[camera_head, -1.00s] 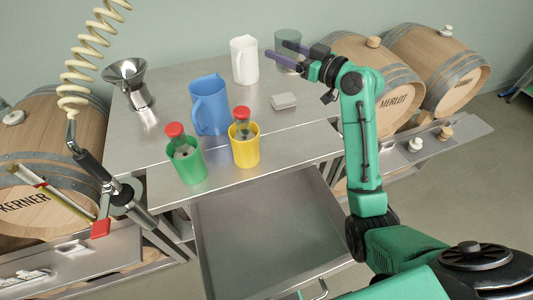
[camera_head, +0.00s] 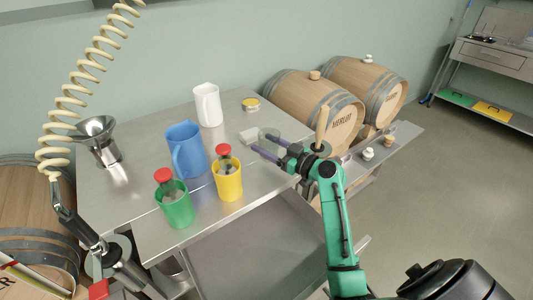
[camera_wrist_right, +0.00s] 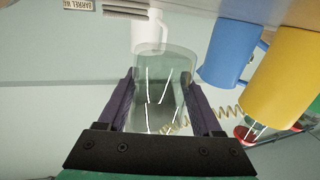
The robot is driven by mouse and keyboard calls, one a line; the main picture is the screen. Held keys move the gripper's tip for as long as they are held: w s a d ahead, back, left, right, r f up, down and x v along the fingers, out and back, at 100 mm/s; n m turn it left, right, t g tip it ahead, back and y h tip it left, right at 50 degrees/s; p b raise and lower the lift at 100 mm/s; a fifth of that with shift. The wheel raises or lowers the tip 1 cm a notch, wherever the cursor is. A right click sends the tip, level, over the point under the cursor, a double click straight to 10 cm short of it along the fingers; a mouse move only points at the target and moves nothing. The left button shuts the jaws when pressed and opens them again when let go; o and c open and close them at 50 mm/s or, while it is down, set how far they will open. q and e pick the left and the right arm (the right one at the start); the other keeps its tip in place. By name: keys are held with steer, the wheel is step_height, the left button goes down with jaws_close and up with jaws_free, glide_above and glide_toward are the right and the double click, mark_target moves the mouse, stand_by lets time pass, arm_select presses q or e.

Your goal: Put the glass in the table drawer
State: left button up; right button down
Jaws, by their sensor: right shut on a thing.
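The clear glass (camera_head: 268,139) is between the fingers of my right gripper (camera_head: 268,147), which is shut on it. In the right wrist view the glass (camera_wrist_right: 165,78) fills the space between the purple fingers (camera_wrist_right: 164,108). In the head view the glass is over the right part of the steel table (camera_head: 140,190), near the small grey block; I cannot tell its exact height. The table drawer (camera_head: 255,255) is pulled out below the table's front edge, and its visible inside looks empty. My right forearm covers part of its right side. My left gripper is not in view.
On the table stand a blue jug (camera_head: 186,152), a white jug (camera_head: 207,104), a green mug (camera_head: 176,208), a yellow mug (camera_head: 228,183), a steel funnel (camera_head: 97,135) and a yellow-rimmed tin (camera_head: 251,104). Red-capped bottles stand in both mugs. Barrels (camera_head: 310,108) lie behind on the right.

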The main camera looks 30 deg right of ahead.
step_height(320, 180, down, 3)
steer(key=shift+d+f, duration=0.1)
steer(key=shift+f, duration=0.35)
steer(key=shift+c, duration=0.2)
jaws_free()
steer(key=shift+r, duration=0.3)
steer(key=b+v, duration=0.4)
steer(key=v, duration=0.8)
